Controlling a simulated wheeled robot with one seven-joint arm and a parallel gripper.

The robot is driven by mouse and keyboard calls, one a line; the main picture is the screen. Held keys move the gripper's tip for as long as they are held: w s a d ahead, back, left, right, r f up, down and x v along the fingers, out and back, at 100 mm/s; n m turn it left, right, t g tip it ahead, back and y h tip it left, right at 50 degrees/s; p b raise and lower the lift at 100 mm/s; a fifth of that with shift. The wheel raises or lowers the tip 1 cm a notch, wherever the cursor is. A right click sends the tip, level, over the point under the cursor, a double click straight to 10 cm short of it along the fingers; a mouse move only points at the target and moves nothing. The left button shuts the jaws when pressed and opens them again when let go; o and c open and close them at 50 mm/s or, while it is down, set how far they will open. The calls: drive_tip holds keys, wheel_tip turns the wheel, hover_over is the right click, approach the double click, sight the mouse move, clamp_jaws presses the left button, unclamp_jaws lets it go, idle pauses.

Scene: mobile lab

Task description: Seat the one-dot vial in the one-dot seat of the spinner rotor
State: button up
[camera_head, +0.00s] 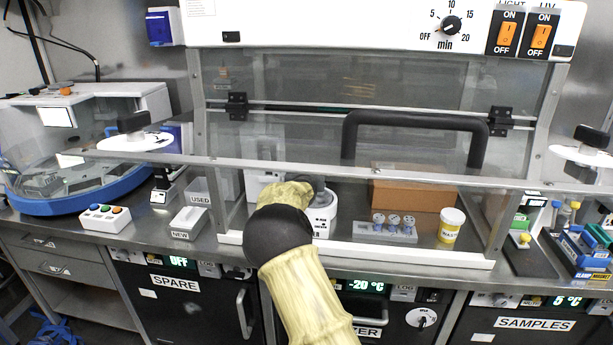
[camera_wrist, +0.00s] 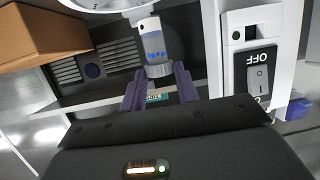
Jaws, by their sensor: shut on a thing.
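My gripper (camera_wrist: 159,70) is shut on a vial (camera_wrist: 153,42) in the wrist view. The vial has a grey cap between the dark purple fingertips and a pale body with blue marks. I cannot tell surely how many dots it bears. A white rounded rim, likely the spinner (camera_wrist: 105,3), shows at the top edge beyond the vial. In the head view the white spinner (camera_head: 322,215) stands inside the cabinet, partly hidden by my sleeved arm. Its rotor seats are not visible. My gripper's fingers are hidden there.
A clear rack (camera_head: 372,235) with blue-marked vials stands right of the spinner. A yellow waste jar (camera_head: 450,226) is farther right, and a brown box (camera_head: 412,192) is behind. The cabinet's glass sash (camera_head: 400,150) hangs above the opening. A white switch panel (camera_wrist: 238,55) is at right in the wrist view.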

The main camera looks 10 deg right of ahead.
drive_tip(key=shift+f+b, duration=0.85)
drive_tip(key=shift+f, duration=0.55)
drive_tip(key=shift+f+b, duration=1.7)
drive_tip(key=shift+f, duration=0.05)
idle(1.4)
drive_tip(key=o, duration=1)
drive_tip(key=shift+o, duration=0.2)
drive_tip(key=shift+s+r, duration=0.1)
drive_tip(key=v, duration=1.7)
